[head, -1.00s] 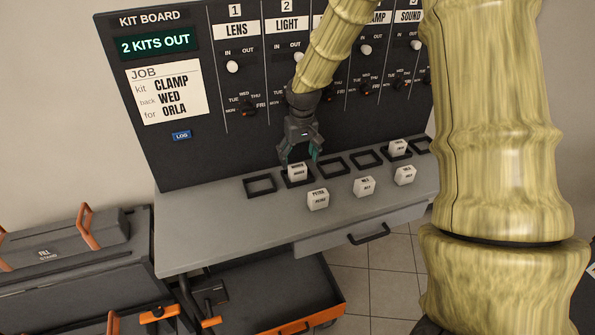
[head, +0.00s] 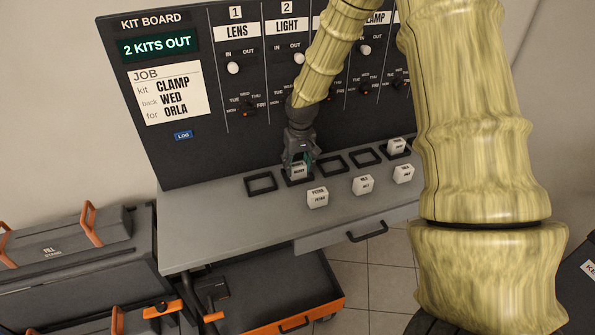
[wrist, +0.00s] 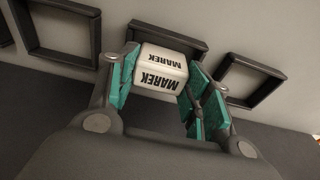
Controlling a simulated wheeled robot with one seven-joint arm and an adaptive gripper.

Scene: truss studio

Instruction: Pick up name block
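A white name block marked MAREK (wrist: 160,72) sits in a dark square frame on the grey ledge; it also shows in the head view (head: 298,172). My gripper (head: 299,168) points down over it, with a teal-padded finger on either side of the block in the wrist view (wrist: 160,88). The fingers are spread and close to the block's sides; no firm squeeze shows. Other white blocks stand in front: one reading PETRA (head: 317,197), a middle one (head: 363,185) and a right one (head: 403,174), both too small to read surely.
The job card (head: 166,93) reads CLAMP, WED, ORLA. An empty square frame (head: 261,183) lies left of the MAREK block, and more frames (head: 333,164) lie right. Another block (head: 396,146) sits in a frame farther right. The kit board (head: 200,150) rises behind. The ledge's left part is clear.

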